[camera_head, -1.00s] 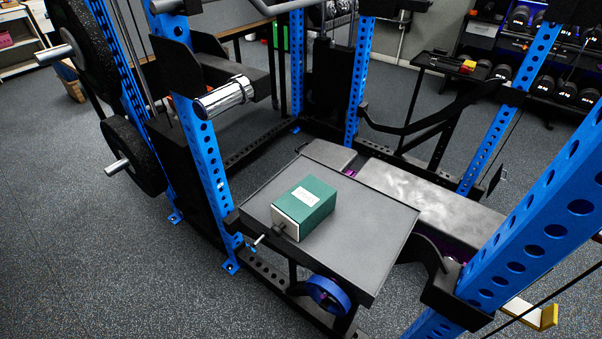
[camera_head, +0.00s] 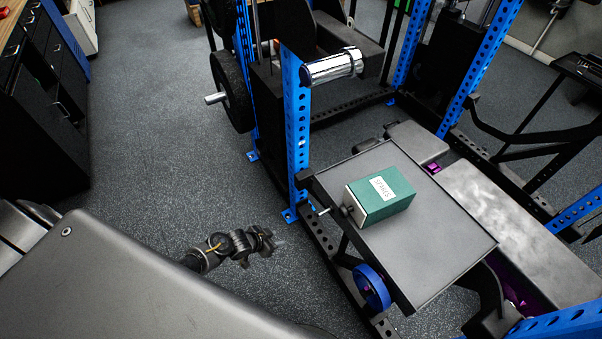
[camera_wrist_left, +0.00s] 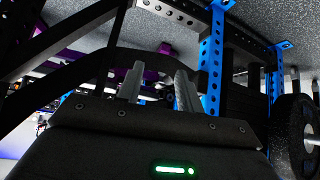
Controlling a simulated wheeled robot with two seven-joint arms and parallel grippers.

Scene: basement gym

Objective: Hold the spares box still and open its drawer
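The spares box (camera_head: 382,195) is a green box with a white label on top. It sits on the grey tray-like table (camera_head: 440,240) in the head view. Its pale front faces left and carries a dark knob (camera_head: 347,211). My left gripper (camera_head: 274,241) is left of the table, over the floor and apart from the box. In the left wrist view its two fingers (camera_wrist_left: 160,78) stand apart with nothing between them. The box cannot be made out in that view. My right gripper is not in view.
A blue rack upright (camera_head: 297,140) stands at the table's left corner, with a chrome bar end (camera_head: 332,67) above. A blue disc (camera_head: 371,287) is under the table's front edge. A padded bench (camera_head: 500,220) lies behind. Open floor (camera_head: 190,150) is at left.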

